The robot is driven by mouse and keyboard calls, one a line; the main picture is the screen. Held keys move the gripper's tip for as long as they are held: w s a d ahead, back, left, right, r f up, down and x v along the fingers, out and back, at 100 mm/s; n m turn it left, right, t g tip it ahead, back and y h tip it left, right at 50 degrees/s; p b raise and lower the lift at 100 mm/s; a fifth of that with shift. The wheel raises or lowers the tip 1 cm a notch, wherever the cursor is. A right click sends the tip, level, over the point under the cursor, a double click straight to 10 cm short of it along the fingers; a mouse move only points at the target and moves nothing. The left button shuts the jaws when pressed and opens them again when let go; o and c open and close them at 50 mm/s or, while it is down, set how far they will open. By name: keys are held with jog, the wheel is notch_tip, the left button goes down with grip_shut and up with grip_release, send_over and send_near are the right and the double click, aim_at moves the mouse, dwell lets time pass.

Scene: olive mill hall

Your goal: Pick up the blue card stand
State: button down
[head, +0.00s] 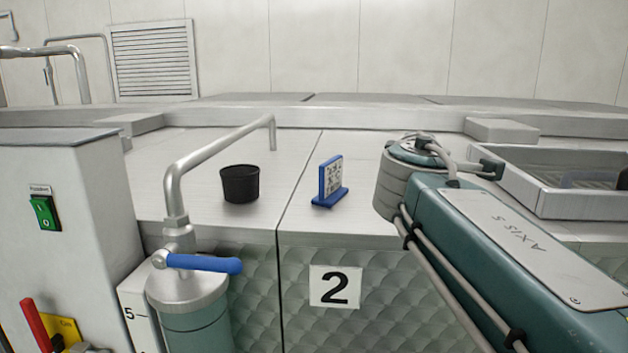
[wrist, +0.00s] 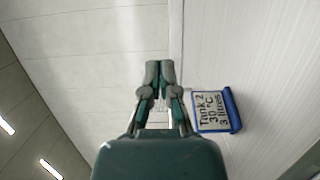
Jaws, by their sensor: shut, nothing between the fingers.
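The blue card stand (head: 322,198) stands upright on the steel top, right of a seam, with a white printed card in it. In the wrist view a blue-framed card (wrist: 214,111), which looks like the same stand turned sideways, lies right of my fingers. Its card reads "Tank 2, 30 °C, 3 litres". My gripper (wrist: 159,75) is shut and empty, its tips close together and apart from the stand. In the head view my arm stands right of the stand and my gripper does not show.
A black cup (head: 240,184) stands left of the stand. A bent steel pipe (head: 176,190) with a blue lever (head: 205,263) rises in front of the cup. A steel tray (head: 575,203) lies at the right. The top around the stand is clear.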

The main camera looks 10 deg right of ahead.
send_over(319, 180)
jog(key=w, duration=0.5)
jog(key=f, duration=0.9)
jog(key=shift+s+f, duration=0.2)
jog(key=shift+f, duration=0.15)
jog(key=shift+s+d+f, duration=0.1)
jog(key=shift+d+f, duration=0.05)
jog(key=shift+f, duration=0.1)
jog(key=shift+s+d, duration=0.25)
jog(key=shift+s, duration=0.05)
